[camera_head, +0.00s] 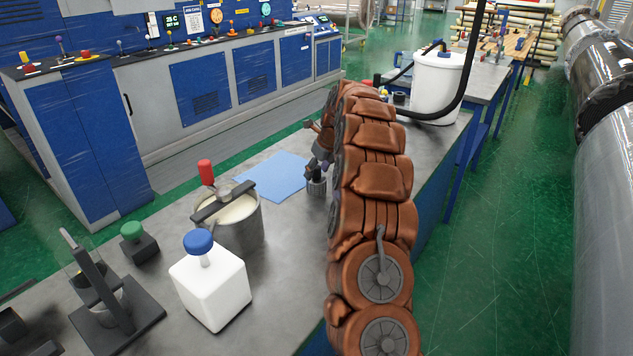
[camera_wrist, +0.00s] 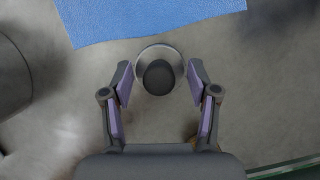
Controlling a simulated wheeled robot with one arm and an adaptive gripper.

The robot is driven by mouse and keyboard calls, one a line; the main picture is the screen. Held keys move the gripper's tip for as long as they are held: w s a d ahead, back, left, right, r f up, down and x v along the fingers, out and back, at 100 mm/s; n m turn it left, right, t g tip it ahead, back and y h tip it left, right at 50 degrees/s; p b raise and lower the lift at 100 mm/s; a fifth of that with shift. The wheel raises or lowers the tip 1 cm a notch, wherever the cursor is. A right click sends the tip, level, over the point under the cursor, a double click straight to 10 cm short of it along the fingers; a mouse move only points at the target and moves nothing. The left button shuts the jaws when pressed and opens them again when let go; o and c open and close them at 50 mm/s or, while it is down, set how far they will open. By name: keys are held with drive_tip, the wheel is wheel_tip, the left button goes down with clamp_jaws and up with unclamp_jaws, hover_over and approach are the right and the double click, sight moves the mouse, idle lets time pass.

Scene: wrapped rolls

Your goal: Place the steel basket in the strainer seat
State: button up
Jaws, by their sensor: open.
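A small steel basket (camera_head: 317,187) with a dark knob stands on the grey bench, right of the blue cloth. In the wrist view the basket (camera_wrist: 142,57) shows as a pale metal ring around its round dark knob (camera_wrist: 159,77). My gripper (camera_wrist: 159,74) is open above it, with one finger on each side of the basket and narrow gaps between. In the head view my brown arm hides part of the gripper (camera_head: 320,165). A dark stand (camera_head: 130,318) with a clear cylinder is at the front left; I cannot tell if it is the strainer seat.
A metal pot (camera_head: 240,235) with a crossbar and red handle stands left of the arm. A white block-shaped bottle (camera_head: 212,292) with a blue knob and a green-knobbed block (camera_head: 139,246) are nearer. The blue cloth (camera_head: 272,176) lies flat. A white canister (camera_head: 437,85) stands behind.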

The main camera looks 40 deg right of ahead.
drive_tip(key=shift+w+f, duration=0.1)
drive_tip(key=shift+f, duration=0.15)
clamp_jaws()
idle(0.3)
